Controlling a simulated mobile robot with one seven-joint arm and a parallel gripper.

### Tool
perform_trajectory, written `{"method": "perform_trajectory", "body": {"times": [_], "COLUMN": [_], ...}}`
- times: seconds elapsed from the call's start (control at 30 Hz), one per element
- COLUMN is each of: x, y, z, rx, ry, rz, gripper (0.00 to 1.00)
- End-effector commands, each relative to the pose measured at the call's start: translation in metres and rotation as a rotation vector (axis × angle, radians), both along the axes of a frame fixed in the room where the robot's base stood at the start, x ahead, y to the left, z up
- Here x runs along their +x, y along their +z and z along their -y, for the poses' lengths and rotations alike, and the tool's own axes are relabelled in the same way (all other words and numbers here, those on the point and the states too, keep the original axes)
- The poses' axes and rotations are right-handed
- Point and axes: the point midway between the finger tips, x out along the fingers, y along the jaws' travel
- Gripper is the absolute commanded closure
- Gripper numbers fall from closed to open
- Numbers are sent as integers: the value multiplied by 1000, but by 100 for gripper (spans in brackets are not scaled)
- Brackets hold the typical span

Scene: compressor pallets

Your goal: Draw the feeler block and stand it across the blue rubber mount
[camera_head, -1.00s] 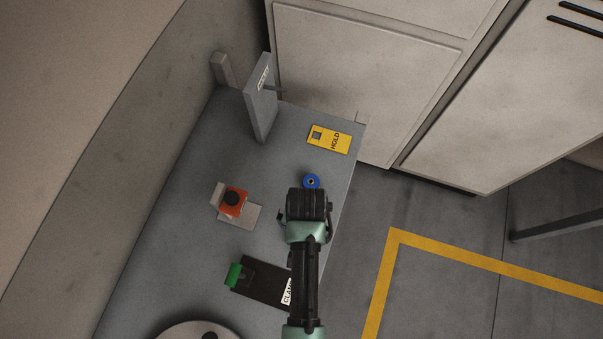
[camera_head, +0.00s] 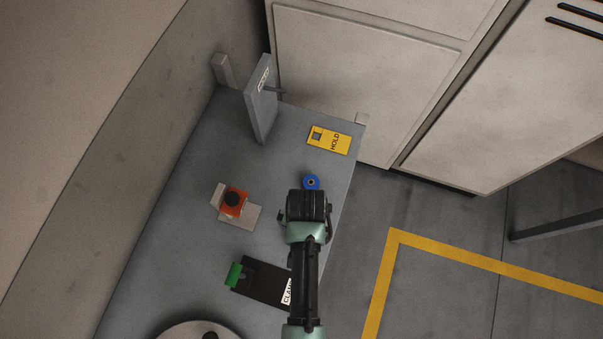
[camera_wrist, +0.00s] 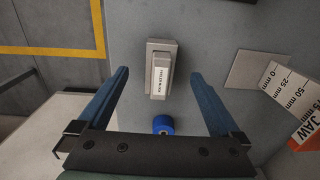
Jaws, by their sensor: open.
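The feeler block (camera_wrist: 160,78) is a pale grey block with a white printed label, seated in a grey holder (camera_wrist: 158,45) in the wrist view. In the head view it is hidden behind my gripper. My gripper (camera_wrist: 160,75) is open, with one blue finger on each side of the block in the picture and visible gaps on both sides. I cannot tell how far above the block the fingertips are. The blue rubber mount (camera_wrist: 163,124) is a short round piece close to the block; it also shows in the head view (camera_head: 311,183), just beyond my gripper, with nothing on it.
A yellow HOLD tag (camera_head: 329,139) and an upright grey panel (camera_head: 262,100) are behind. A black clamp plate (camera_head: 265,281) with a green end lies nearer. The table's right edge is close.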

Motion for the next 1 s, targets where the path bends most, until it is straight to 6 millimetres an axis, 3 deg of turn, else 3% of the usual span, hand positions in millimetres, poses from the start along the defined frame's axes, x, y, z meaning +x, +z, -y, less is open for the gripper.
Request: {"method": "perform_trajectory", "body": {"times": [0.87, 0.9, 1.0], "x": [0, 0, 0], "y": [0, 0, 0], "z": [0, 0, 0], "rx": [0, 0, 0], "ry": [0, 0, 0], "rz": [1, 1, 1], "gripper": [0, 2, 20]}}
